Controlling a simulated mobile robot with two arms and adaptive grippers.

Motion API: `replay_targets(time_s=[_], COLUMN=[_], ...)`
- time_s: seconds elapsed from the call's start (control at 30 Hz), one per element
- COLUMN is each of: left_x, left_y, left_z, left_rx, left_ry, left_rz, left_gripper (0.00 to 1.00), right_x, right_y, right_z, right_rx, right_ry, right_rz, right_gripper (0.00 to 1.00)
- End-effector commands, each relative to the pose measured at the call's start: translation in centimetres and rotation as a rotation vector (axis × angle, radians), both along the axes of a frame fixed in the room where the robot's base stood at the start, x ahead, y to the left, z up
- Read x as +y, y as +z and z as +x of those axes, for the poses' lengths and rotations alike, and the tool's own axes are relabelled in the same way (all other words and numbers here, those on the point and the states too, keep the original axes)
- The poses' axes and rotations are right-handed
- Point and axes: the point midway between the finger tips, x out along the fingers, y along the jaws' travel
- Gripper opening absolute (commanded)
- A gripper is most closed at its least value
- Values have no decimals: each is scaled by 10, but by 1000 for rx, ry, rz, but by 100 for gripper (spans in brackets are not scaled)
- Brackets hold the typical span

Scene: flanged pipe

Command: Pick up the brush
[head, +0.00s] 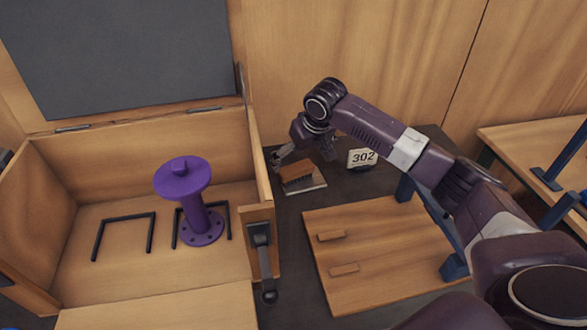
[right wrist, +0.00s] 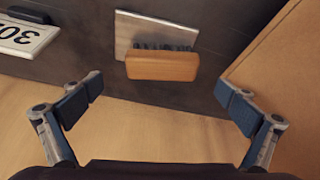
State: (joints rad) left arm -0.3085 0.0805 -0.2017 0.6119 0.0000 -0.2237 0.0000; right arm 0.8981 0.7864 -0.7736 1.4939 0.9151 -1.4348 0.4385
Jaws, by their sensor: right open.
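The brush (head: 297,173) has a brown wooden back and dark bristles, and lies on a pale flat plate (head: 318,183) on the dark table. It also shows in the right wrist view (right wrist: 162,66), near the top middle, on the plate (right wrist: 128,30). My right gripper (head: 303,153) is just behind and above the brush in the head view. In the right wrist view its two fingers (right wrist: 158,103) are spread wide, with nothing between them; the brush lies beyond the fingertips. My left gripper is not in view.
A wooden box (head: 265,165) with an open lid stands left of the brush, holding a purple flanged pipe (head: 198,215) and black brackets. A "302" sign (head: 362,158) stands right of the brush. A wooden board (head: 380,262) with two small blocks lies in front.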

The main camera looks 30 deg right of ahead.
Motion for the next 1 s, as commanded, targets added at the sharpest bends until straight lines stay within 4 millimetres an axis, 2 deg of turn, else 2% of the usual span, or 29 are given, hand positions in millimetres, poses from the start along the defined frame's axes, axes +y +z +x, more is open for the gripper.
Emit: replay_targets(time_s=[0.2, 0.33, 0.5, 0.63, 1.0], left_x=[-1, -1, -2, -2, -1], left_y=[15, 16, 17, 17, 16], left_z=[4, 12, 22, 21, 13], left_rx=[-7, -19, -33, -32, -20], left_ry=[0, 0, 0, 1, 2], left_rz=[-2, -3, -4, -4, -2], left_gripper=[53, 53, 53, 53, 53], right_x=[4, 4, 3, 3, 3], right_y=[-27, -43, -49, -49, -49], right_z=[10, 16, 19, 19, 19], right_rx=[3, 1, -1, -1, -1], right_ry=[0, -1, 1, 1, 1], right_rz=[1, 0, -1, 0, 0], right_gripper=[100, 100, 100, 100, 60])
